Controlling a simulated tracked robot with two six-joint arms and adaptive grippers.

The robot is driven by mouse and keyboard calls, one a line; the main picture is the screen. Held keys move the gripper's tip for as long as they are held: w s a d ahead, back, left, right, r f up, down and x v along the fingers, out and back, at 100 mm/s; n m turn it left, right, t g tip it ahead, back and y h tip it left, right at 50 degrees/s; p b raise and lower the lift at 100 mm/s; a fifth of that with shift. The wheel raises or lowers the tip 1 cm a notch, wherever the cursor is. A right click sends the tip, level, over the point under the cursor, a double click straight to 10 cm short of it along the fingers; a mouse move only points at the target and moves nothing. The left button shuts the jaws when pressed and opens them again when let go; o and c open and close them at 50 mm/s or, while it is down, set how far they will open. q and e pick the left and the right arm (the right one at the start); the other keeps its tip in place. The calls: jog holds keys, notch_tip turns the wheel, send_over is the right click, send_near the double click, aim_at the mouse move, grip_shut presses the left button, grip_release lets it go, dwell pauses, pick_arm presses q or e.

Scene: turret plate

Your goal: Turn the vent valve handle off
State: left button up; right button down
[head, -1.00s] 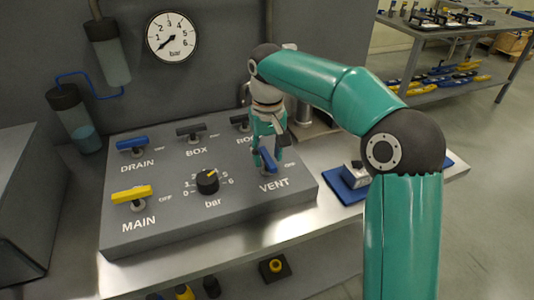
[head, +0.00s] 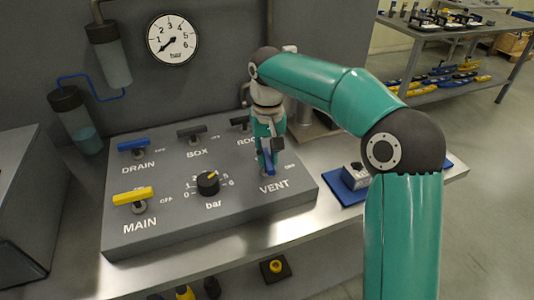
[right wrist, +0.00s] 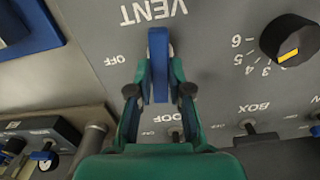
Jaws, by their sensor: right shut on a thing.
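The blue vent handle (head: 269,168) stands above the VENT label at the right of the grey panel. My right gripper (head: 268,155) comes down over it from above and is shut on it, hiding part of it. In the right wrist view the blue handle (right wrist: 158,65) lies between the two green fingers of the right gripper (right wrist: 160,91). It runs up and down that picture, crosswise to the OFF mark (right wrist: 115,60) on its left side. My left gripper is not in view.
The same panel (head: 230,222) carries a yellow MAIN handle (head: 133,195), a blue DRAIN handle (head: 133,145), a dark BOX handle (head: 192,131), a partly hidden ROOM handle (head: 240,121) and a black bar knob (head: 208,183). A blue tray (head: 342,192) lies to the right.

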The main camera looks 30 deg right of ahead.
aim_at(267, 158)
jog(key=m+p, duration=0.1)
jog(key=m, duration=0.2)
jog(key=shift+r, duration=0.15)
jog(key=m+p, duration=0.1)
jog(key=m, duration=0.8)
jog(key=shift+w+p, duration=0.1)
jog(key=shift+p, duration=0.3)
jog(key=shift+m, duration=2.2)
jog(key=c, duration=1.1)
grip_release()
notch_tip(267, 158, up, 12)
jog(key=shift+f, duration=0.1)
